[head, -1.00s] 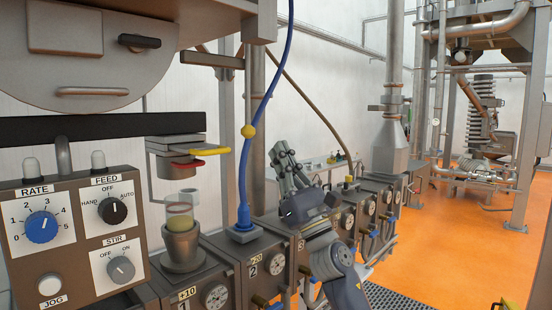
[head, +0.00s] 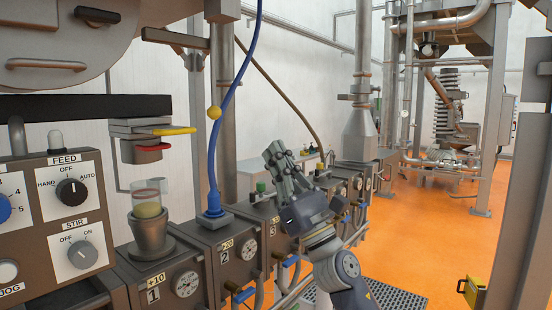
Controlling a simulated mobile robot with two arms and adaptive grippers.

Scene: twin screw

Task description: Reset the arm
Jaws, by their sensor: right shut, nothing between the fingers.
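My right gripper (head: 277,158) is in the head view, in front of the row of grey machine blocks, with its fingers pointing up and to the left. Its fingers are together with nothing seen between them. My right arm comes up from the bottom of the picture, right of the middle. The gripper appears apart from the blue cable (head: 224,115) and its blue base, which stand to its left. My left gripper is not in view.
The control panel (head: 70,215) with knobs is at the left. A clear cup (head: 149,198) with yellowish material sits in a metal holder beside it. Numbered blocks (head: 232,250) with gauges run to the back right. Orange floor (head: 420,235) is open at the right.

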